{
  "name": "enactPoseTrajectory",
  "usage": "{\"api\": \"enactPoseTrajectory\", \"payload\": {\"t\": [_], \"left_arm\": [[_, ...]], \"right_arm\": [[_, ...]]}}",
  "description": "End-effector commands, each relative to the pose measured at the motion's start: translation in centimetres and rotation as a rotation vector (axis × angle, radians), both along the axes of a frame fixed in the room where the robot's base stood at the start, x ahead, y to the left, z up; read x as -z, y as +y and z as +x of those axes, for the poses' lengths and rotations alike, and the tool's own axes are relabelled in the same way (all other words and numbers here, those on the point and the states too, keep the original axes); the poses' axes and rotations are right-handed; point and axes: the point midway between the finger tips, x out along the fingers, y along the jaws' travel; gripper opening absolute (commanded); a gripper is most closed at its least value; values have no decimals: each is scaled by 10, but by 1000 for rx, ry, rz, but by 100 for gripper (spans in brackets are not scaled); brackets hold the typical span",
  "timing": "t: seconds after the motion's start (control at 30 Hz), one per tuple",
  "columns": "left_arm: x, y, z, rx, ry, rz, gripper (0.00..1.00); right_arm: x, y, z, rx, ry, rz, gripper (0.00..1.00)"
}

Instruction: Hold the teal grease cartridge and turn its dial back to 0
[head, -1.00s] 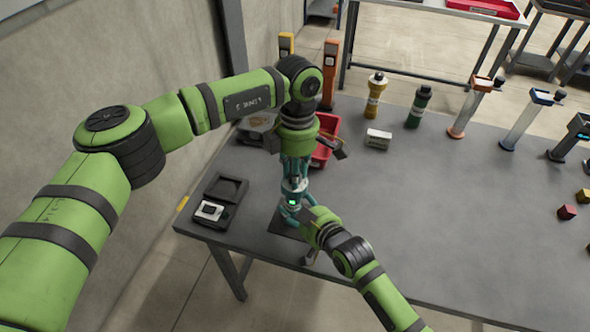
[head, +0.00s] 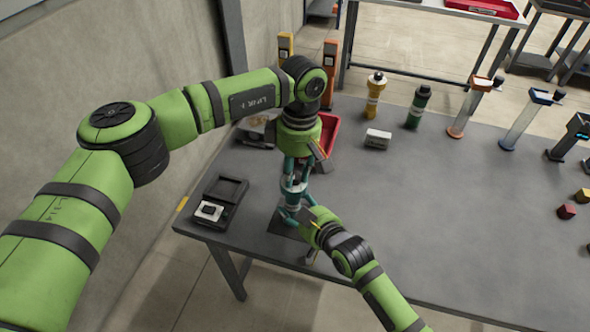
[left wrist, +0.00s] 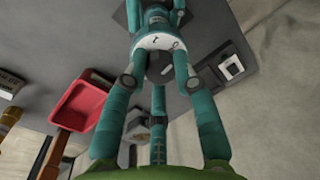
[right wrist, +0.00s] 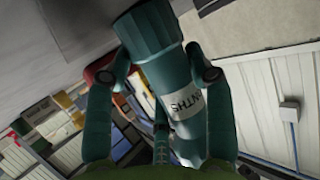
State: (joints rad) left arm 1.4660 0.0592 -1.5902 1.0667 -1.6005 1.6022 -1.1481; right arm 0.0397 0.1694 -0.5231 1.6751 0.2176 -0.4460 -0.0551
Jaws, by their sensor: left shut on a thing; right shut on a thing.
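The teal grease cartridge (right wrist: 178,90) stands between my two grippers near the table's left front part. In the right wrist view its ribbed end and a white label with dark letters show. My right gripper (head: 294,212) is shut on the cartridge's body, low down. My left gripper (head: 294,180) comes from above and is shut on the dark dial (left wrist: 160,67) at the top. The white ring (left wrist: 157,42) beside the dial carries dark marks, which are too small to read surely. In the head view the fingers hide much of the cartridge.
A black open case (head: 219,202) lies left of the grippers, and a red bin (head: 327,145) stands behind them. A yellow bottle (head: 374,95), a green bottle (head: 418,107) and a small pale box (head: 377,139) stand farther right. The table's middle (head: 440,200) is clear.

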Motion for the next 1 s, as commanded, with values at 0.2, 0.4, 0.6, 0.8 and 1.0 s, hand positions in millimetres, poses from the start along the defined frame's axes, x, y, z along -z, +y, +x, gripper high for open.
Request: {"api": "enactPoseTrajectory", "payload": {"t": [0.2, 0.4, 0.6, 0.8, 1.0], "left_arm": [[0, -1, 0, 9, 1, -2, 0], [0, -1, -1, 9, 1, -2, 0], [0, -1, 0, 8, 1, -2, 53], [-1, 0, 0, 6, 0, -1, 53], [-22, -2, 2, 6, -3, -3, 53]], "right_arm": [[3, 0, -2, -1, 8, -3, 0], [3, 0, -2, -1, 8, -3, 0], [3, 0, -1, -1, 8, -3, 0], [3, 0, -2, -1, 8, -3, 0], [3, 0, -1, -1, 7, -3, 0]]}}
